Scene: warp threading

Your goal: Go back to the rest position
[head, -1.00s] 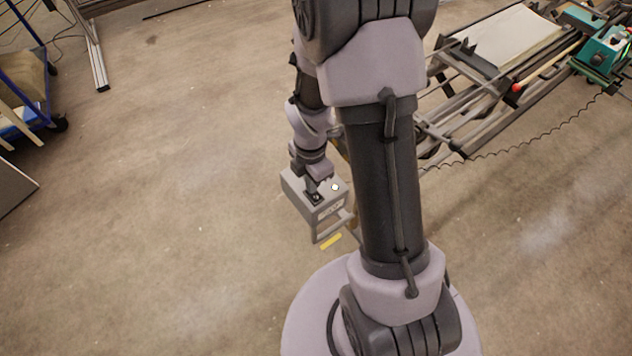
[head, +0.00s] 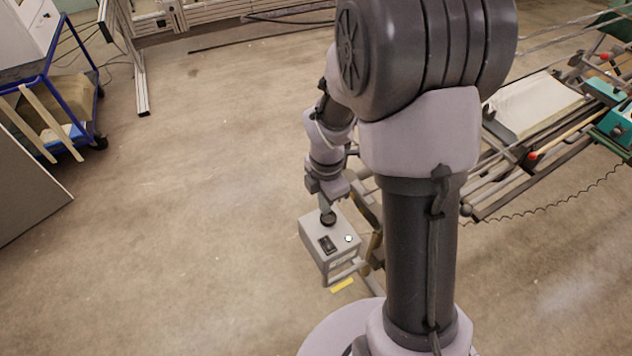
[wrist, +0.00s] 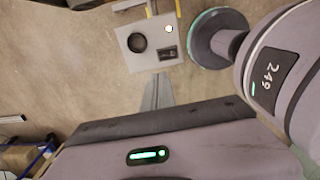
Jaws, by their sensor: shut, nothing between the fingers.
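My gripper (head: 327,203) is at the end of my arm, which folds down in front of me. Its fingers are shut together and empty, pointing down over a grey control box (head: 318,262). In the wrist view the closed fingers (wrist: 158,80) point toward the box (wrist: 130,61), just short of its edge in the picture. The box has a round black knob (wrist: 137,42), a black rocker switch (wrist: 168,53) and a small white lamp (wrist: 169,28). In the head view the fingertips overlap the knob; a gap is hard to judge.
A loom-like frame (head: 500,165) with a pale panel and teal parts stands at the right. A yellow strip (head: 342,285) lies by the box.

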